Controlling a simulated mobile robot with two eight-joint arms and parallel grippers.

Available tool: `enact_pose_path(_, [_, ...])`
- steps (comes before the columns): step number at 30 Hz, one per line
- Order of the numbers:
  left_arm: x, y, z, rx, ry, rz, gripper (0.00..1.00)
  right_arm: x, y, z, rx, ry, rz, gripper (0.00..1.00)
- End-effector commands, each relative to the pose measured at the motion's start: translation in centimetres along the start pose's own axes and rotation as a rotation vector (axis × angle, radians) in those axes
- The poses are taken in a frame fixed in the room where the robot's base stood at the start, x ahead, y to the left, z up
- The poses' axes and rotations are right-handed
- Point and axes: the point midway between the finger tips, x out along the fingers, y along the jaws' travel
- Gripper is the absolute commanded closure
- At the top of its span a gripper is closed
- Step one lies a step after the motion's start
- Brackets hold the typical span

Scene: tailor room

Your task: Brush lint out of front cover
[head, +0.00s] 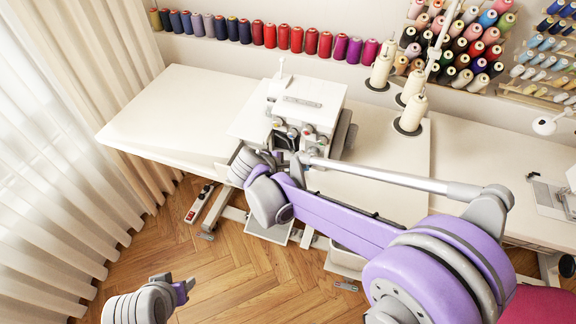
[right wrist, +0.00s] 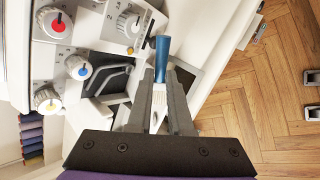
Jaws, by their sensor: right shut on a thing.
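The white overlock machine (head: 312,98) stands on the table, its front partly hidden by my right arm. In the right wrist view its dials lie at the left, and grey inner parts (right wrist: 107,88) show in an opening beside them. The front cover (right wrist: 212,62) appears folded open, a white panel beside that opening. My right gripper (right wrist: 160,95) is shut on a slim brush with a blue end (right wrist: 162,58) and a whitish part between the fingers. The blue end lies over the open front; contact cannot be told. My left gripper (head: 180,287) is low over the floor, away from the machine; its jaws are unclear.
The white table (head: 160,110) is clear left of the machine. Thread cones (head: 411,115) stand to its right. Spools (head: 284,37) line the wall. A curtain (head: 75,110) hangs at the left.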

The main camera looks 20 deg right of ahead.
Motion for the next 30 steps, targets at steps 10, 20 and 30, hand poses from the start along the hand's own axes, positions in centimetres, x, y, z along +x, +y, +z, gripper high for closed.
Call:
enact_pose_path(10, [0.1,0.0,0.0,0.000,0.000,0.000,0.50,0.3,-0.5,1.5,0.000,0.001,0.001,1.00])
enact_pose_path(20, [0.1,0.0,0.1,0.000,-0.001,0.000,0.50,0.0,0.0,-0.2,-0.001,0.001,0.000,1.00])
enact_pose_path(30, [0.2,0.0,0.1,0.000,-0.001,0.000,0.50,-0.3,0.6,-1.8,-0.001,0.001,0.001,1.00])
